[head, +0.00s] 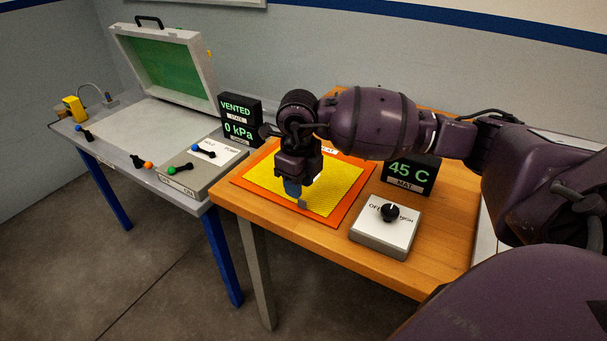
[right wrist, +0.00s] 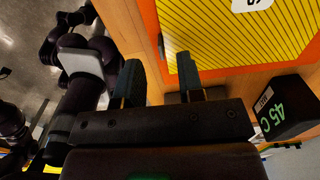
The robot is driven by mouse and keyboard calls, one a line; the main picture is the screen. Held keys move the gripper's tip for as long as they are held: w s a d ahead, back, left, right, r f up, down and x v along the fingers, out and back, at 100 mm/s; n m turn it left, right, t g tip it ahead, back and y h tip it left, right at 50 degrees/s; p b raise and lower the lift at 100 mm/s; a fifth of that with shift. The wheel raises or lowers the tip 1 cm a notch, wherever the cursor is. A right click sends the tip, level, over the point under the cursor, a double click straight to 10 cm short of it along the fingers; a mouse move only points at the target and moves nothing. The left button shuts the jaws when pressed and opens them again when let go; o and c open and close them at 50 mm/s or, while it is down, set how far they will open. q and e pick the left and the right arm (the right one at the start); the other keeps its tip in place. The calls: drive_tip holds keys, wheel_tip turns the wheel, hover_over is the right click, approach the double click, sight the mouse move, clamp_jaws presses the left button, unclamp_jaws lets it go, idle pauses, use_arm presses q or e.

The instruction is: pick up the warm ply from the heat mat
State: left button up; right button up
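The warm ply (head: 338,182) is a yellow sheet with dark lines, lying flat on the orange heat mat (head: 282,214). My right gripper (head: 297,196) points down over the front part of the ply; whether its tips touch it I cannot tell. In the right wrist view its two fingers (right wrist: 158,82) stand apart with nothing between them. There the ply (right wrist: 240,45) lies beyond the fingertips, with the mat's orange border (right wrist: 151,28) beside it. The hand and arm hide part of the ply and mat in the head view. My left gripper does not show in the head view.
A control box with a black knob (head: 390,212) stands in front right of the mat, and a "45 C" display (head: 408,174) behind it. To the left, a bench holds an open-lidded case (head: 165,65), a "VENTED 0 kPa" display (head: 239,120) and a valve box (head: 200,175).

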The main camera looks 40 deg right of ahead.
wheel_tip(320, 180, down, 5)
drive_tip(key=shift+r, duration=0.15)
clamp_jaws()
